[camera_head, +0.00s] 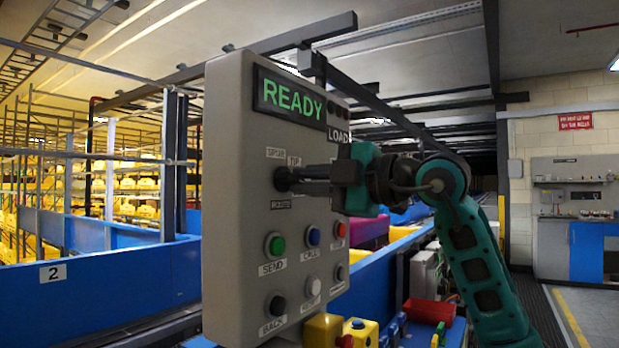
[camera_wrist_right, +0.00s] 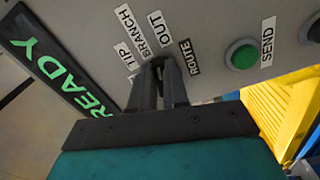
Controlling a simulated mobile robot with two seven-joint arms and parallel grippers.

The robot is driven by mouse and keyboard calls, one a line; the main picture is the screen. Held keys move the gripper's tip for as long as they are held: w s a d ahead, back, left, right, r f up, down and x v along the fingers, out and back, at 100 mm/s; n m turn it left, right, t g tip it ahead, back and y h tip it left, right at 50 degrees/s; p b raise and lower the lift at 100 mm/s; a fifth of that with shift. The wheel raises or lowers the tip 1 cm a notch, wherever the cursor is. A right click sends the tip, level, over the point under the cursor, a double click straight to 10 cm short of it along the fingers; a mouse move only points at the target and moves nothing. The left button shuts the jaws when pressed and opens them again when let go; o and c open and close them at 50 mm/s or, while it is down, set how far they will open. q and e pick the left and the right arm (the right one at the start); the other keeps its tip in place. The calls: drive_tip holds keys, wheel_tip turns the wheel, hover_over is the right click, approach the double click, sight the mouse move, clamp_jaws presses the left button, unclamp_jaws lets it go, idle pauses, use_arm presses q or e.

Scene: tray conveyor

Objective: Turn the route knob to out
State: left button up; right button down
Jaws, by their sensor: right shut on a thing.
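The grey control panel (camera_head: 229,150) stands in front of me, with a lit green READY display (camera_head: 290,98). The dark route knob (camera_head: 283,179) sticks out of its face below the display. My right gripper (camera_head: 303,179) is shut on the knob. In the right wrist view the fingers (camera_wrist_right: 160,88) close around the knob (camera_wrist_right: 158,64), hiding most of it. Labels TIP (camera_wrist_right: 125,56), BRANCH (camera_wrist_right: 133,32), OUT (camera_wrist_right: 158,34) and ROUTE (camera_wrist_right: 189,57) surround it. I cannot tell which label the knob points at. My left gripper is not in view.
Below the knob are a green SEND button (camera_head: 275,245), a blue button (camera_head: 313,236), a red button (camera_head: 340,230) and a black button (camera_head: 276,305). Yellow boxes (camera_head: 322,330) stand under the panel. A blue conveyor wall (camera_head: 110,295) runs at left.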

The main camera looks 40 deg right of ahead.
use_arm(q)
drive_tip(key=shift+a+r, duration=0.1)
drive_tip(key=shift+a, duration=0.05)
use_arm(e)
drive_tip(key=shift+f+m, duration=0.15)
drive_tip(key=shift+m, duration=1.35)
drive_tip(key=c, duration=1.1)
unclamp_jaws()
drive_tip(key=shift+s, duration=0.1)
use_arm(q)
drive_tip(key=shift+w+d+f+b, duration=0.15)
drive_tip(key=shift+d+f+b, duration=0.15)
drive_tip(key=shift+b, duration=0.35)
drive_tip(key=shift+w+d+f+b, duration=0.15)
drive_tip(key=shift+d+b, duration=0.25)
drive_tip(key=shift+b, duration=0.25)
use_arm(e)
drive_tip(key=shift+v, duration=6.4)
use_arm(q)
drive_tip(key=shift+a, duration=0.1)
